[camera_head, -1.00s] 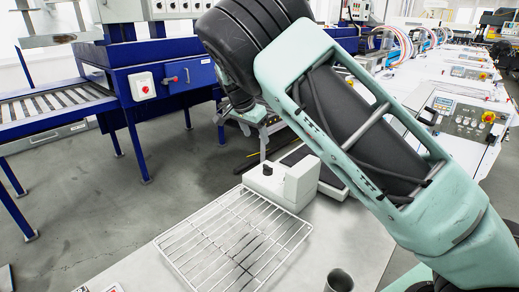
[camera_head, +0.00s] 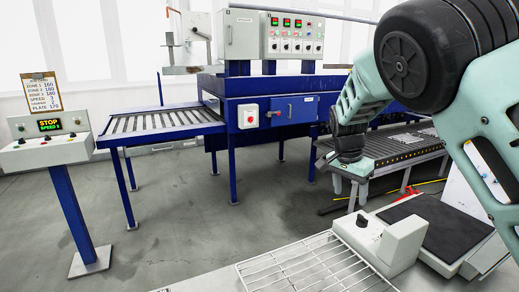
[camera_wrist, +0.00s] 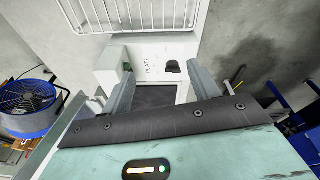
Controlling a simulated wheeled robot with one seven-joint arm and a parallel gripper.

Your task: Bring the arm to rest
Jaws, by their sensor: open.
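My teal and black arm comes in from the right in the head view and bends down at its far end. My gripper (camera_wrist: 161,92) is open in the wrist view, with its two grey fingers apart and nothing between them. Beyond the fingers lies a pale unit marked PLATE (camera_wrist: 150,58). In the head view the same pale plate unit (camera_head: 405,240) has a black knob and a dark flat plate (camera_head: 440,224).
A wire rack (camera_head: 318,268) lies on the pale table beside the plate unit. Behind stands a blue conveyor machine (camera_head: 265,110) with a control box. A control stand (camera_head: 45,142) reading STOP is at the left. A blue fan (camera_wrist: 28,106) shows in the wrist view. Open floor lies between them.

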